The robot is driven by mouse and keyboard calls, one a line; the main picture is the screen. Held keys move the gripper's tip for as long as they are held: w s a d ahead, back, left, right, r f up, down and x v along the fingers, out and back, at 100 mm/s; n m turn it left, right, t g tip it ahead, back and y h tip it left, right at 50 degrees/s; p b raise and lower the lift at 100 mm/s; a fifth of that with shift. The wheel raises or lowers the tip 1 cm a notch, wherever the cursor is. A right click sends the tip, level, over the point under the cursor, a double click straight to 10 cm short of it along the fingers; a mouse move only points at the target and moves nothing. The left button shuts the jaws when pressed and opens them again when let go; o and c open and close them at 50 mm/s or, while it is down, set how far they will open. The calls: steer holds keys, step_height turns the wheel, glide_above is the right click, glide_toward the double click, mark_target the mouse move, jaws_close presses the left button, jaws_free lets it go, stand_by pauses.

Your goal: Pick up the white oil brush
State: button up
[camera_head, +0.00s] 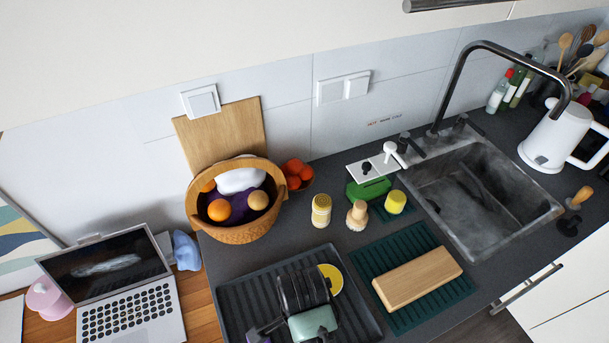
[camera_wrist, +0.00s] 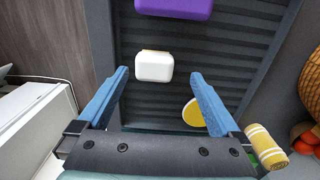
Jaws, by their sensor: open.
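A small white rounded block (camera_wrist: 154,66) with a thin yellow edge, which looks like the white oil brush, lies over the dark ribbed drying tray (camera_wrist: 145,100) in the wrist view. My gripper (camera_wrist: 159,76) is open and empty. Its two blue fingers stand apart, and the block appears between and slightly beyond their tips; I cannot tell how far below them it is. In the head view the brush cannot be clearly told apart among the dark and grey-green shapes over the drying tray (camera_head: 232,318).
A purple item (camera_wrist: 175,7) lies beyond the white one. A yellow disc (camera_wrist: 193,112) is by the right finger. A yellow-striped shaker (camera_head: 321,210), a wooden block (camera_head: 417,279) on a green mat (camera_head: 375,258), a fruit basket (camera_head: 235,233) and a laptop (camera_head: 115,285) are around.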

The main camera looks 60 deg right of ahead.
steer(key=shift+s+f, duration=0.2)
steer(key=shift+f, duration=0.1)
steer(key=f, duration=0.2)
steer(key=f+p, duration=0.1)
steer(key=shift+s+a+f, duration=0.1)
steer(key=shift+s+f, duration=0.15)
steer(key=shift+s, duration=0.05)
steer(key=shift+w+f, duration=0.1)
steer(key=shift+f, duration=0.45)
steer(key=c, duration=1.4)
steer(key=shift+r, duration=0.1)
